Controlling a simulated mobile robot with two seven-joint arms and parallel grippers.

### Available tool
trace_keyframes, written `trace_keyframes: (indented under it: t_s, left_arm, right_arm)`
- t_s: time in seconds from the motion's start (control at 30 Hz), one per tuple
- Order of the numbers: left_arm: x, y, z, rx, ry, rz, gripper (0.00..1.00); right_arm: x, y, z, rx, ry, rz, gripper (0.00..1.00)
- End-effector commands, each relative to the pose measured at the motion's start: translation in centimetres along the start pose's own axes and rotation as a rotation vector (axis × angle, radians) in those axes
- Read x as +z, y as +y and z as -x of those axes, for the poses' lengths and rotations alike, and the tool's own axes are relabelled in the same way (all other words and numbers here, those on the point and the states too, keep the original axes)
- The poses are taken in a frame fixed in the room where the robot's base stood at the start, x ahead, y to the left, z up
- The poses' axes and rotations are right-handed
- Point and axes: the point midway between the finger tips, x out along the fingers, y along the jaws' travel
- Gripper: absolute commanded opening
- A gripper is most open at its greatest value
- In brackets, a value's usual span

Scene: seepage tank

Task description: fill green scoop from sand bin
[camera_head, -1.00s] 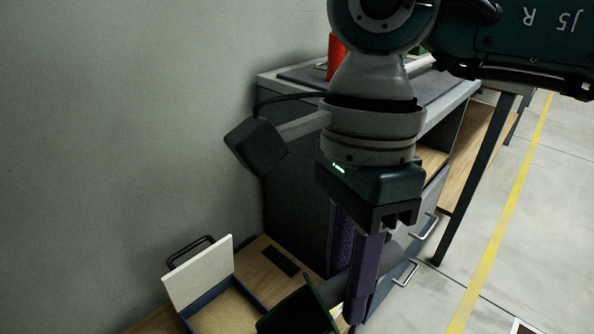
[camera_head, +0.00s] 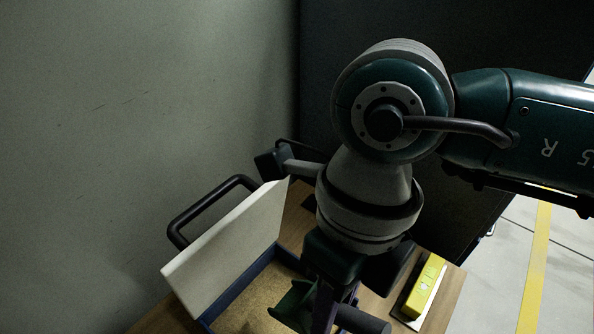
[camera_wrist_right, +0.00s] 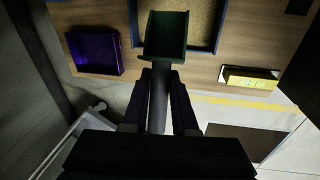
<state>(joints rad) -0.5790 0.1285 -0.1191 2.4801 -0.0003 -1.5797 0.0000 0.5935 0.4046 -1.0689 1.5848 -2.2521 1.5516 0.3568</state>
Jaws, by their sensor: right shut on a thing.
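The green scoop (camera_wrist_right: 167,36) is held by its grey handle in my right gripper (camera_wrist_right: 160,75). In the head view the scoop (camera_head: 293,304) shows partly, with my right gripper (camera_head: 335,312) shut on it from above. The sand bin (camera_head: 236,287) is a blue-walled box with tan sand and a raised white lid with a black handle. The scoop is over or in the bin's near edge; I cannot tell if it touches the sand. In the wrist view the bin (camera_wrist_right: 219,42) lies just beyond the scoop, whose visible tray looks empty. My left gripper is not in view.
A yellow block-like object (camera_head: 424,288) sits on a light plate on the wooden table (camera_head: 447,301), right of the gripper. A purple open tray (camera_wrist_right: 95,52) lies left of the scoop in the wrist view. A grey wall (camera_head: 120,130) stands at the left.

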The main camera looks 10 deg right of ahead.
Motion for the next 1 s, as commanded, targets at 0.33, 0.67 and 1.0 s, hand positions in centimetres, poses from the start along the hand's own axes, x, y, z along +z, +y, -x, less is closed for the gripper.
trace_keyframes:
  t_s: [0.33, 0.67, 1.0]
  left_arm:
    - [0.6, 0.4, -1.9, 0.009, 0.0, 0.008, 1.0]
    - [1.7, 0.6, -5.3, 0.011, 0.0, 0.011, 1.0]
    - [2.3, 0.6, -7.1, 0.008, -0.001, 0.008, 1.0]
  right_arm:
    - [0.1, -0.3, -2.1, 0.001, 0.0, -0.008, 0.0]
    - [0.3, -0.9, -5.6, 0.002, -0.001, -0.007, 0.0]
    - [0.4, -1.5, -8.2, 0.0, -0.001, -0.006, 0.0]
